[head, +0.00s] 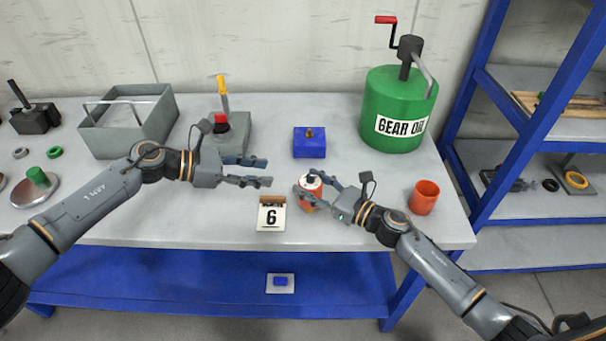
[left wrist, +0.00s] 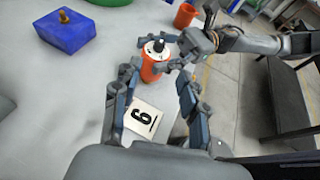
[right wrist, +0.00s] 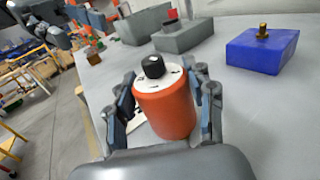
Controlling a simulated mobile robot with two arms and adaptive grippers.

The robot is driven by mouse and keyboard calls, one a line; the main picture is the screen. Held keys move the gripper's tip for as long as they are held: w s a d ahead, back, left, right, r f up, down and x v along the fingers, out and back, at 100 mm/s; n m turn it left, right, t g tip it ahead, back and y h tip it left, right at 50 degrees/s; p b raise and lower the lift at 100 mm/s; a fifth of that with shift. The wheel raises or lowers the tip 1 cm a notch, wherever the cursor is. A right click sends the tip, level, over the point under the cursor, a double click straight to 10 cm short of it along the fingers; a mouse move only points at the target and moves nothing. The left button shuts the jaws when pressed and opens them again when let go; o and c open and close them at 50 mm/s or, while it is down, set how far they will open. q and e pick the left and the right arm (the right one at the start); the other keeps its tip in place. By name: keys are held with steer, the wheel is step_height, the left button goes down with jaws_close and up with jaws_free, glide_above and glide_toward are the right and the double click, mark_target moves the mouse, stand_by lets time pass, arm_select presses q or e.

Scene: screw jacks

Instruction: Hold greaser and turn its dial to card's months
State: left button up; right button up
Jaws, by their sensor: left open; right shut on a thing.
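The greaser is an orange-red cylinder with a white top and a black dial. It stands on the bench in the head view (head: 310,187), and also shows in the left wrist view (left wrist: 153,67) and the right wrist view (right wrist: 166,105). My right gripper (head: 318,191) is shut around its sides. The dial (right wrist: 153,66) is uncovered; its marks are too small to read. The card (head: 271,215) reads 6 and stands left of the greaser at the bench's front; it also shows in the left wrist view (left wrist: 141,118). My left gripper (head: 267,173) is open and empty, left of the greaser.
A blue block (head: 309,143) with a brass fitting stands behind the greaser. An orange cup (head: 424,197) is to the right, and a green gear oil drum (head: 392,112) behind it. A grey box (head: 128,132) and a grey block with a yellow-handled lever (head: 232,135) stand at left.

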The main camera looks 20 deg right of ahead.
mark_target(309, 176)
arm_select(q)
steer(key=x, duration=1.1)
steer(key=shift+d, duration=0.2)
jaws_close()
